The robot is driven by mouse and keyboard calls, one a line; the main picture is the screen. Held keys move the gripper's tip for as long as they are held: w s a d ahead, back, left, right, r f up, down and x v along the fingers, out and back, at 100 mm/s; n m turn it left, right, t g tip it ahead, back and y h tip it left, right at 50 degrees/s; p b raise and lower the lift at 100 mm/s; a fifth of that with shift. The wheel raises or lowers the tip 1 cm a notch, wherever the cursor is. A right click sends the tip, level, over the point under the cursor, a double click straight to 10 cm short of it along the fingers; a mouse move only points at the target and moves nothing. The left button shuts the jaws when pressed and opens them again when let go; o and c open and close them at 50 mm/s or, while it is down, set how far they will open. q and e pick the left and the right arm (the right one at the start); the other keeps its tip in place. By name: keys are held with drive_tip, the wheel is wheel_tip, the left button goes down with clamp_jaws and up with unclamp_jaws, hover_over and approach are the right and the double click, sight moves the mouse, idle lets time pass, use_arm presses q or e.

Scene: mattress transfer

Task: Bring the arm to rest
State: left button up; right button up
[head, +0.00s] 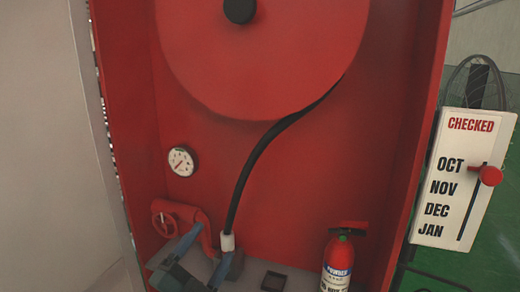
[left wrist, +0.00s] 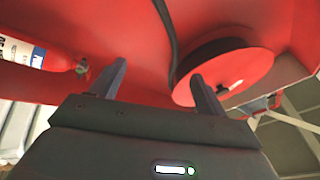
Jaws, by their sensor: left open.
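My left gripper (head: 212,250) is low in the red cabinet in the head view, beside the hose's white end fitting (head: 228,242) and just right of the red valve wheel (head: 164,224). Its two blue-grey fingers are spread apart. In the left wrist view the open fingers (left wrist: 160,72) have nothing between them but the red cabinet surface beyond. Whether a finger touches the valve pipe or the fitting, I cannot tell. My right gripper is in neither view.
The red cabinet (head: 285,170) holds a hose reel (head: 265,65), black hose (head: 255,160), gauge (head: 181,161) and extinguisher (head: 338,260). Its side walls bound the space. A "CHECKED" board (head: 462,180) with a red slider knob (head: 490,176) is at right.

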use_arm(q)
drive_tip(key=s+a+f+n+g+y, duration=0.1)
drive_tip(key=s+f+n, duration=0.4)
drive_tip(key=f, duration=0.5)
drive_tip(key=s+a+f+n+g+y, duration=0.2)
drive_tip(key=s+f+n+g+y, duration=0.2)
drive_tip(key=s+f, duration=0.4)
drive_tip(key=s+a+f+n+g+y, duration=0.2)
drive_tip(key=s+f+n+g, duration=0.2)
drive_tip(key=f, duration=0.8)
drive_tip(key=s+n, duration=0.2)
drive_tip(key=s, duration=0.1)
drive_tip(key=shift+a+f+n+y, duration=0.25)
drive_tip(key=shift+n+y, duration=0.05)
drive_tip(key=shift+y, duration=0.1)
drive_tip(key=shift+c, duration=0.4)
